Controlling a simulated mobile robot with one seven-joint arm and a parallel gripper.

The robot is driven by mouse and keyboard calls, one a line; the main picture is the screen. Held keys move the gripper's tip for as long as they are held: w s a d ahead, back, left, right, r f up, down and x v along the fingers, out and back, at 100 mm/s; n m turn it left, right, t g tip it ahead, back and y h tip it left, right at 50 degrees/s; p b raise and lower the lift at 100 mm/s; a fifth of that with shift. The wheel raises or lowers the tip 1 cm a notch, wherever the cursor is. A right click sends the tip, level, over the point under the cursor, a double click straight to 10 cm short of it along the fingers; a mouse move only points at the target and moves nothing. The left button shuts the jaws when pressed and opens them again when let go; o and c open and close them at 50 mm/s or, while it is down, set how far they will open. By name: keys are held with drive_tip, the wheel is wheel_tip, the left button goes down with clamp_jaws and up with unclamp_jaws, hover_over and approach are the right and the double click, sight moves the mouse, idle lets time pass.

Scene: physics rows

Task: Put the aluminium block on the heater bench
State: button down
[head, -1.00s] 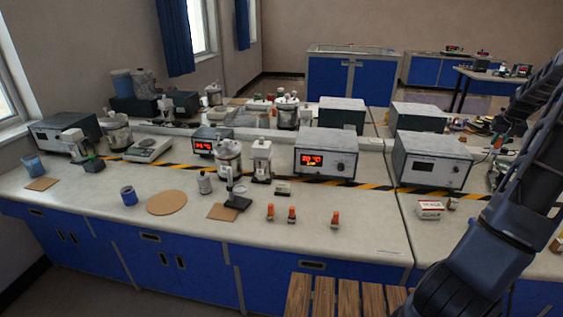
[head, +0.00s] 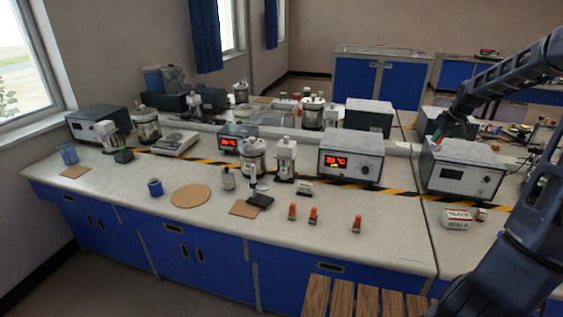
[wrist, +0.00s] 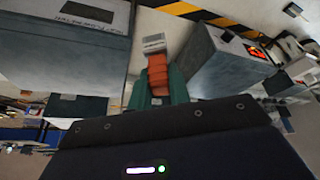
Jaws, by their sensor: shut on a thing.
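My gripper (wrist: 158,88) has teal fingers in the wrist view and is shut on an orange grip. A small silver-grey block (wrist: 154,43) with a label sits at the far end of this grip; it looks like the aluminium block. In the head view my gripper (head: 438,134) is over the right part of the bench, by the grey instrument boxes; the block is too small to make out there. The long pale worktop (head: 340,250) has several heater-like boxes, one with a lit red display (head: 335,162). I cannot tell which part is the heater bench.
Three orange-topped pieces (head: 313,215) stand near the front edge. Yellow-black tape (head: 400,193) crosses the worktop. Glassware and a scale (head: 175,143) stand further left.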

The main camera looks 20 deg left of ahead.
drive_tip(key=s+a+n+g+y, duration=0.1)
drive_tip(key=s+a+n, duration=0.3)
drive_tip(key=a, duration=0.6)
drive_tip(key=s+a+n+g+y, duration=0.1)
drive_tip(key=s+a+n, duration=0.1)
drive_tip(key=s+a, duration=0.65)
drive_tip(key=s+a+f+n+g, duration=0.15)
drive_tip(key=s+a+n, duration=0.45)
drive_tip(key=s+a, duration=0.9)
drive_tip(key=shift+w+a+f, duration=0.3)
drive_tip(key=shift+f, duration=0.45)
drive_tip(key=shift+w+a+f, duration=0.35)
drive_tip(key=shift+f, duration=0.45)
drive_tip(key=shift+w+a+f, duration=0.3)
drive_tip(key=shift+f, duration=0.45)
wheel_tip(320, 180, down, 20)
drive_tip(key=shift+f, duration=0.1)
drive_tip(key=c, duration=1.6)
unclamp_jaws()
drive_tip(key=shift+c, duration=0.2)
drive_tip(key=o, duration=0.3)
